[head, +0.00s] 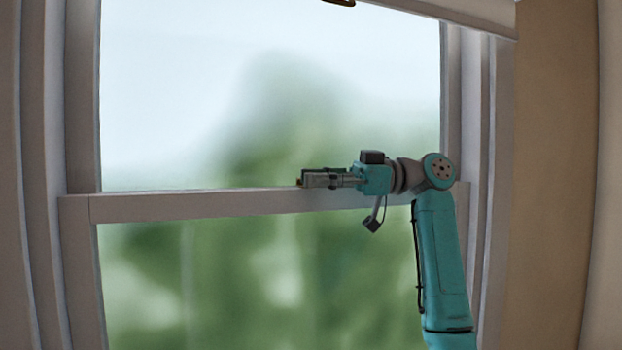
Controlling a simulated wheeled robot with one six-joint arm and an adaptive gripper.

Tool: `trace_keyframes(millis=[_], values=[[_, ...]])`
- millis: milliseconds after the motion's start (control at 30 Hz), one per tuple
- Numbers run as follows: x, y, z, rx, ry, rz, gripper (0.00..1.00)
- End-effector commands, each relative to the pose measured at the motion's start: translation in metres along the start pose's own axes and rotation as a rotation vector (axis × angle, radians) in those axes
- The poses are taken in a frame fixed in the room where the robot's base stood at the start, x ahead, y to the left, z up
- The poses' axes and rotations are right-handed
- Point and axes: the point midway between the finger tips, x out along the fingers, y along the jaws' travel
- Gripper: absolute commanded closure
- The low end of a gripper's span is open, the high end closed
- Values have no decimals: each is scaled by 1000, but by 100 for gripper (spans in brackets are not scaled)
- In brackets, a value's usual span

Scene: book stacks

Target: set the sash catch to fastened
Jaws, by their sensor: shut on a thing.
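My gripper (307,179) reaches in from the right, level with the top of the window's middle rail (200,205). Its fingers point left and are closed on the sash catch. Only a small brass-brown bit of the sash catch (299,183) shows at the fingertips, just at the rail's top edge. The fingers hide the rest, so I cannot tell which way its lever is turned.
Window panes lie above and below the rail, with blurred greenery behind. A pale bar (450,12) hangs slanted across the top right, with a brass piece (340,2) at the top edge. Frame posts (83,100) stand at both sides. The rail left of my gripper is clear.

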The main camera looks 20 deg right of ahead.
Motion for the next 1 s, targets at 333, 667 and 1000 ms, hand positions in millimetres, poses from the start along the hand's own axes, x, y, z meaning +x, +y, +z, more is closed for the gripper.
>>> trace_keyframes(millis=[333,667,1000], values=[[-5,0,0,1,14,-76,100],[-5,0,1,1,14,-80,100],[-5,0,0,1,14,-80,53]])
